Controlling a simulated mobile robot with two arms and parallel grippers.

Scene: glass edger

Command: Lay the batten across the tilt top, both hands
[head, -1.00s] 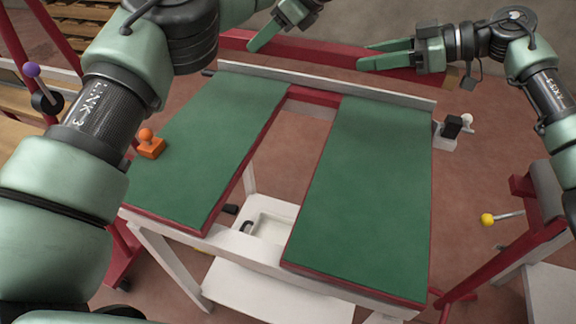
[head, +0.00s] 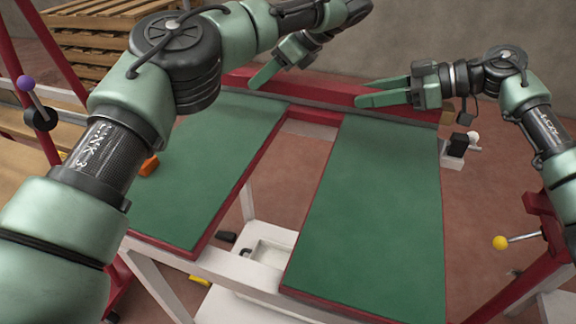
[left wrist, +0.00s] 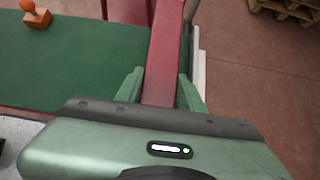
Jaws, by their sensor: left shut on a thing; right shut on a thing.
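The batten (head: 325,92) is a long red bar along the far edge of the tilt top. The tilt top has two green panels, left (head: 215,165) and right (head: 375,210), with red edges and a gap between them. My left gripper (head: 268,70) is shut on the batten near its left part; the left wrist view shows the batten (left wrist: 163,70) between the fingers. My right gripper (head: 368,92) is shut on it further right. The batten covers most of the far grey rail. I cannot tell whether it touches the top.
An orange-handled piece (left wrist: 36,14) sits on the left panel, mostly behind my left arm in the head view. A black-and-white fitting (head: 456,148) is at the far right corner. Levers with purple (head: 25,83) and yellow (head: 500,243) knobs flank the top. Pallets (head: 100,40) are stacked behind.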

